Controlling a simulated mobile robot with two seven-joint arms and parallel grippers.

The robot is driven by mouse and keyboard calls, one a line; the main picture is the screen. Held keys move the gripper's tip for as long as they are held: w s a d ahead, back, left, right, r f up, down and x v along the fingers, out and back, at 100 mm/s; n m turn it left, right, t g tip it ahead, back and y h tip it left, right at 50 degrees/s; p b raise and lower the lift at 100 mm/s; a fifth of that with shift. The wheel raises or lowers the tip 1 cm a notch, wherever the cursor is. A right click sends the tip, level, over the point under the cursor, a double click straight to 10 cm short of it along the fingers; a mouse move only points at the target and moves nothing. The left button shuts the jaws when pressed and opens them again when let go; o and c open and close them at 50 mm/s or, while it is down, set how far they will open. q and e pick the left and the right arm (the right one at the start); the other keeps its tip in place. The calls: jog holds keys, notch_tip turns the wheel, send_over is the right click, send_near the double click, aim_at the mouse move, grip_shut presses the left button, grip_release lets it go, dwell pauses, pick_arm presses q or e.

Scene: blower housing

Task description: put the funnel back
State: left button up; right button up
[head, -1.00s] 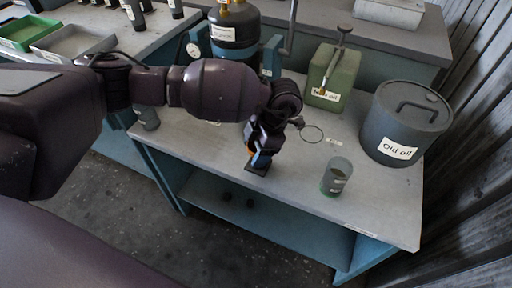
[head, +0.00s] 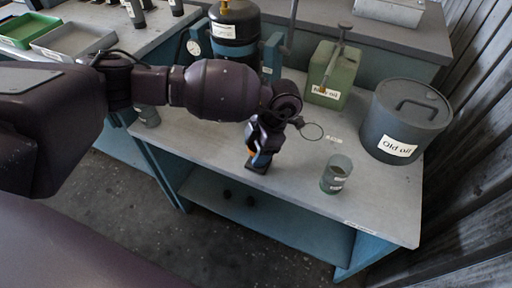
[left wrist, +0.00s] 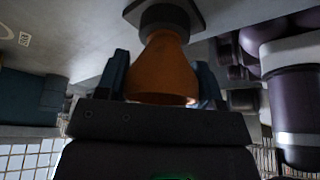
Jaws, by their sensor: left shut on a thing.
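My left gripper (head: 258,157) is over the front part of the grey workbench (head: 290,182). It is shut on the orange funnel (left wrist: 163,70), which shows between its two blue fingers in the left wrist view. The funnel has a dark collar and a dark square plate at its narrow end, close to the grey bench top; I cannot tell if they touch. In the head view only a sliver of orange shows beside the fingers. A thin ring outline (head: 312,131) with a small label lies on the bench just right of the gripper. My right gripper is out of view.
A glass beaker (head: 336,174) stands near the front right. A large grey "Old oil" drum (head: 405,122) is at the right and a green oil can (head: 335,76) at the back. A dark canister (head: 235,32) in a blue stand is behind my arm.

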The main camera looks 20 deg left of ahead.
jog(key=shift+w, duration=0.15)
pick_arm(q)
jog(key=o, duration=0.8)
jog(key=shift+o, duration=1.2)
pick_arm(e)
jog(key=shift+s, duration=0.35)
